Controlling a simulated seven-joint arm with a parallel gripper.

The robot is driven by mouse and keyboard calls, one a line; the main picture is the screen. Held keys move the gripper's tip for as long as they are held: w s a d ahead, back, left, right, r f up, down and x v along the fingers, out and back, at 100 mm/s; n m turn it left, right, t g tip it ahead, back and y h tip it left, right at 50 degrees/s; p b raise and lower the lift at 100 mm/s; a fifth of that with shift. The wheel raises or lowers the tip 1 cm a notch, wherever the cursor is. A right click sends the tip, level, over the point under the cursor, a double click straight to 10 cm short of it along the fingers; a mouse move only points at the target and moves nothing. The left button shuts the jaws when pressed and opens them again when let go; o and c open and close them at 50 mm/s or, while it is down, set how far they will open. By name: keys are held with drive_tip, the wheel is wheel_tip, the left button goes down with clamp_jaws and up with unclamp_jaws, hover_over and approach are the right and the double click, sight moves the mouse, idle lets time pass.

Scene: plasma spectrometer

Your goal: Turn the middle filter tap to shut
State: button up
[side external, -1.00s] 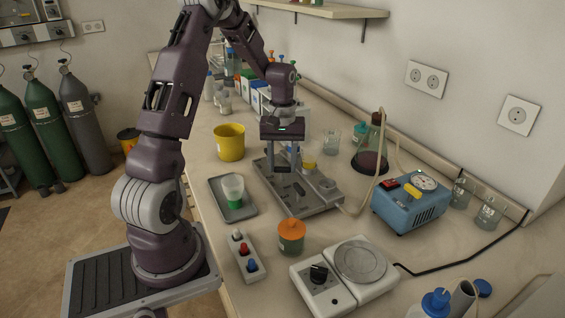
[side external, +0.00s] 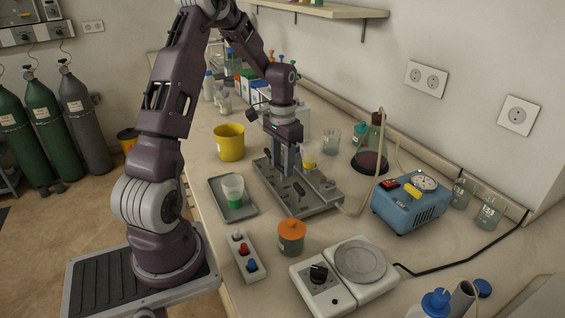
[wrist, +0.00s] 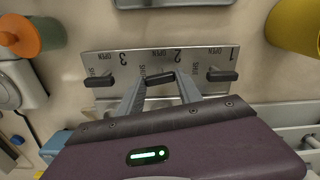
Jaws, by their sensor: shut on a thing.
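The grey filter manifold (side external: 314,199) stands on the bench in the side view. In the wrist view its plate (wrist: 122,62) carries OPEN and SHUT marks and the numbers 3, 2 and 1. The middle tap (wrist: 160,78), number 2, has a dark bar handle, slightly tilted with its right end higher. My gripper (wrist: 160,77) is shut on this handle, with one finger at each end. Tap 3 (wrist: 98,82) and tap 1 (wrist: 222,76) lie nearly level in the wrist view, clear of the fingers. In the side view my gripper (side external: 288,172) hides the middle tap.
A yellow tub (side external: 229,143) stands left of the manifold. A tray (side external: 246,211) with a green-bottomed cup (side external: 233,190) is in front. An orange-lidded jar (side external: 291,238) and a blue pump (side external: 411,205) stand nearby. A hose (side external: 379,165) runs from the manifold to a flask (side external: 371,162).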

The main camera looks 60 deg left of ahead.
sight(282, 167)
drive_tip(key=shift+m, duration=1)
drive_tip(key=o, duration=1.4)
wheel_tip(282, 167, up, 7)
drive_tip(key=shift+r, duration=0.1)
wheel_tip(282, 167, up, 8)
